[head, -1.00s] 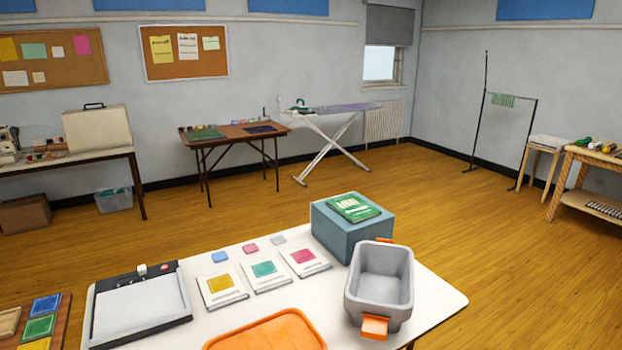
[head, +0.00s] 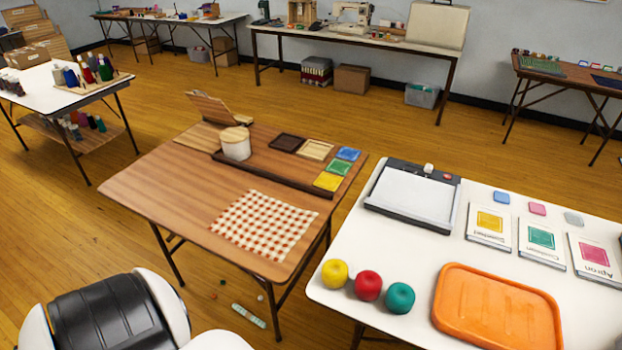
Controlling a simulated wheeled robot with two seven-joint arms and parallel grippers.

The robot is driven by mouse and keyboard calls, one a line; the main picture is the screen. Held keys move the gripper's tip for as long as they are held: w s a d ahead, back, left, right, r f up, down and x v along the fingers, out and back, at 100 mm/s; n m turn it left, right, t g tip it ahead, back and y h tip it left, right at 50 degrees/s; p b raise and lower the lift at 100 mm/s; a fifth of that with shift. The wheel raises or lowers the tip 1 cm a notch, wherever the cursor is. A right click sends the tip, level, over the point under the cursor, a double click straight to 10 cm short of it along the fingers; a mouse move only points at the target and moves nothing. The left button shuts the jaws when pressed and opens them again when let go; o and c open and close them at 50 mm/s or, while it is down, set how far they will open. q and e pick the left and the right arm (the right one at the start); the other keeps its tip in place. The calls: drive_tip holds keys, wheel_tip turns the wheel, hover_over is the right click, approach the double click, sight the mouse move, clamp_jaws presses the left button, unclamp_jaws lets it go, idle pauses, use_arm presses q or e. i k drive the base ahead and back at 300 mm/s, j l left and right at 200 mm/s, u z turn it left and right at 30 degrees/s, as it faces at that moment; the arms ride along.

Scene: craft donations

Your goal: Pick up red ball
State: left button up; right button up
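The red ball (head: 368,286) sits on the white table near its front left edge, in the head view. It stands in a row between a yellow ball (head: 335,273) on its left and a green ball (head: 399,298) on its right. The red ball shows no cover over it. Neither of my grippers is in view. A black and white part of my own body shows at the bottom left, well to the left of the balls.
An orange tray (head: 497,309) lies just right of the balls on the white table (head: 406,246). A paper trimmer (head: 413,195) and several cards lie behind. A brown table (head: 180,205) with a checked cloth (head: 264,224) stands left, with a floor gap between the tables.

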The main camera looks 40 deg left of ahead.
sight(368, 285)
drive_tip(key=u, duration=0.85)
